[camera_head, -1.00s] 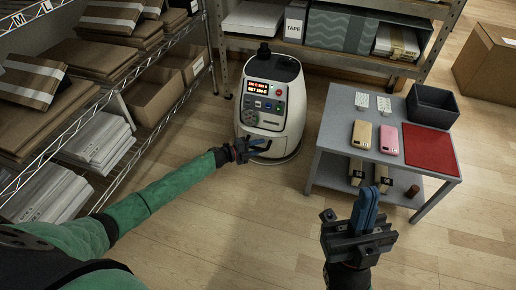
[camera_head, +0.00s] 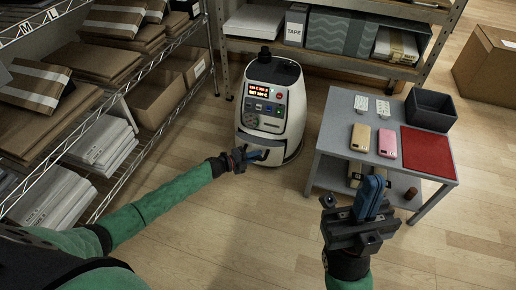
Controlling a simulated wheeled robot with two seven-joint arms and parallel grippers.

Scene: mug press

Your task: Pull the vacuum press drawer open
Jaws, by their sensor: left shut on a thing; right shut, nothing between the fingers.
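The vacuum press (camera_head: 291,122) is a white rounded machine with a black top, a lit display and several buttons. It stands on the floor at the back centre. Its drawer (camera_head: 273,143) is low on the front and looks partly drawn out, with a dark gap above it; the gripper hides part of it. My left gripper (camera_head: 257,156) is at the drawer front, shut on the drawer handle, which is mostly hidden by the fingers. My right gripper (camera_head: 371,196) is shut and empty, raised in the right foreground, far from the press.
A grey table (camera_head: 335,145) right of the press holds a yellow phone case (camera_head: 360,137), a pink one (camera_head: 387,143), a red mat (camera_head: 428,152) and a dark bin (camera_head: 430,108). A wire shelf (camera_head: 150,140) with parcels stands left. Floor before the press is clear.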

